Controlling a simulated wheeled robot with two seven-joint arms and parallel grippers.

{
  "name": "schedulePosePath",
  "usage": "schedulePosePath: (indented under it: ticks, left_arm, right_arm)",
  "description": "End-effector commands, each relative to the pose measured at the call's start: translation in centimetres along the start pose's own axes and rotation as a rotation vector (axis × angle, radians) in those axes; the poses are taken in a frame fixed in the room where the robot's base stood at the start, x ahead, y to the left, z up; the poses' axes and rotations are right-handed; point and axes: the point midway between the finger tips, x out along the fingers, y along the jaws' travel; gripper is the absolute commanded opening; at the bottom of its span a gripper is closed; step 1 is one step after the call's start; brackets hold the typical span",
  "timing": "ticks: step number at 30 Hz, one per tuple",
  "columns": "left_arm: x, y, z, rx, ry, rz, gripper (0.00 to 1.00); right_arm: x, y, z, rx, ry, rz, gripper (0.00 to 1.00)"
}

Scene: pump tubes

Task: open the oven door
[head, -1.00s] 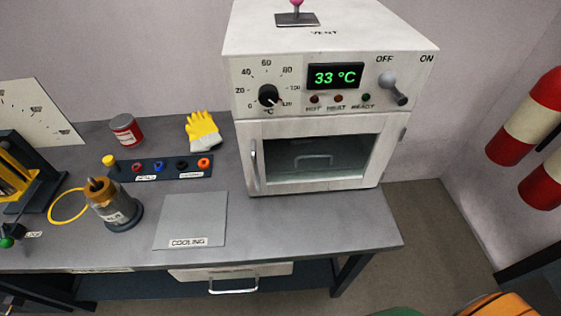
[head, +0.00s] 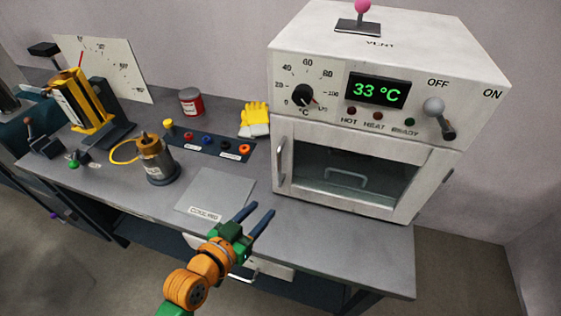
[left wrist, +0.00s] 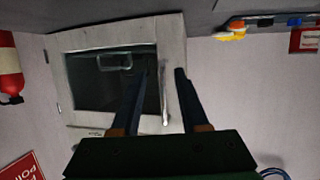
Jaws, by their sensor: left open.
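The white oven (head: 440,155) stands at the right end of the bench, and its windowed door (head: 400,208) is shut. The door's vertical bar handle (head: 281,160) is on the door's left edge. My left gripper (head: 261,209) is open and empty, in front of and below the handle in the head view, apart from it. In the left wrist view, which is upside down, the handle (left wrist: 165,98) shows between the two fingers (left wrist: 163,72), beyond them. My right gripper is not in view.
A grey cooling plate (head: 222,188) lies left of the oven. A drawer handle (head: 243,272) sticks out under the bench. The space before the oven door is clear.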

Motion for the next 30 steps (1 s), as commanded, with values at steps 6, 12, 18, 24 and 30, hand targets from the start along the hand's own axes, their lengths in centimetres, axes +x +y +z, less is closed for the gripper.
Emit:
schedulePosePath:
  ticks: [6, 12, 18, 24, 30]
  left_arm:
    - [0.6, 0.0, -7.2, 0.029, 0.289, 0.000, 0.44]
    - [3.2, -0.1, -9.2, 0.028, 0.326, -0.005, 0.44]
    - [6.5, -0.1, -10.0, 0.028, 0.321, -0.005, 0.44]
    - [7.2, -0.1, -10.2, 0.030, 0.320, -0.005, 0.44]
    - [7.2, -0.1, -10.2, 0.030, 0.319, -0.005, 0.20]
  right_arm:
    - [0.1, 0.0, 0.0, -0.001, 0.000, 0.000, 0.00]
    - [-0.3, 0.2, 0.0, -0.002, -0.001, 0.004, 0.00]
    - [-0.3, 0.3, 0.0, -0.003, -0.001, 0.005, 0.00]
    - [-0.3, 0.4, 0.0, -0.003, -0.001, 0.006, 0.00]
    - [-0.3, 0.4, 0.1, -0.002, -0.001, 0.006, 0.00]
